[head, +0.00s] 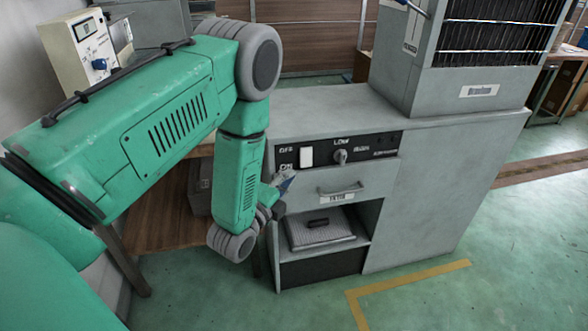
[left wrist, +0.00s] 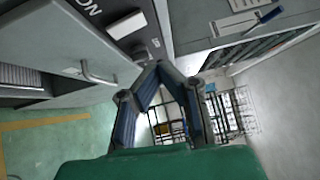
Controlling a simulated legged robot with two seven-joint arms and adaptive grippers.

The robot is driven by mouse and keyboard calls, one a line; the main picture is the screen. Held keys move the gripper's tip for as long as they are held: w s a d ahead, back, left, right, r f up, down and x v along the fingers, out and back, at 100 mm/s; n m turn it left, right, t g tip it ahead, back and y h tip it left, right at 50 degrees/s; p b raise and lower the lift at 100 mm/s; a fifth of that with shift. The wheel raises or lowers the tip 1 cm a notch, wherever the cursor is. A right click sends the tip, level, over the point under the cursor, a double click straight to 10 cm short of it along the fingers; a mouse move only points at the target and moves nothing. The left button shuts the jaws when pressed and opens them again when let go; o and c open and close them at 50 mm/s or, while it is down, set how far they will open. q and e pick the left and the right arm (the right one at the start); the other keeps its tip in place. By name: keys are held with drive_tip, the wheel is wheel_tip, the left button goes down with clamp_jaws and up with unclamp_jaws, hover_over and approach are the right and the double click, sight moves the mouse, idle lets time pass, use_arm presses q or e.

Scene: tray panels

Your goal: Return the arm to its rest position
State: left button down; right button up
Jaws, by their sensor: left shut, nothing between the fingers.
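My green left arm (head: 170,110) comes in from the left in the head view and bends down in front of the grey cabinet. My left gripper (head: 284,184) is partly hidden behind the forearm and wrist, close to the left side of the cabinet's front. In the left wrist view the gripper (left wrist: 160,68) shows its two fingers meeting at the tips, with nothing held. The white switch (left wrist: 127,24) appears just beyond the fingertips there; I cannot tell the exact gap. My right gripper is not in view.
The cabinet's panel holds the white switch (head: 306,156) and a knob (head: 341,156). Below are a drawer handle (head: 340,189) and an open shelf with a tray (head: 320,232). A grey caged unit (head: 455,80) stands on top. A wooden table (head: 165,225) stands left of the cabinet.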

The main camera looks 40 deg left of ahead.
use_arm(q)
drive_tip(key=s+d+f+n+g+h, duration=0.1)
drive_tip(key=s+d+f+n+g, duration=0.35)
drive_tip(key=s+f, duration=0.2)
drive_tip(key=s+d+f+n+g, duration=0.4)
drive_tip(key=s+f+n+g, duration=0.1)
drive_tip(key=s+f, duration=0.15)
drive_tip(key=s+f+n+g, duration=0.2)
drive_tip(key=s+n+g, duration=0.2)
drive_tip(key=s, duration=0.5)
drive_tip(key=s+d+f+n+g, duration=0.1)
drive_tip(key=s+f+n+g, duration=0.2)
drive_tip(key=s, duration=0.6)
drive_tip(key=shift+d+n+g, duration=0.3)
drive_tip(key=shift+n+g, duration=0.05)
drive_tip(key=shift+g, duration=0.5)
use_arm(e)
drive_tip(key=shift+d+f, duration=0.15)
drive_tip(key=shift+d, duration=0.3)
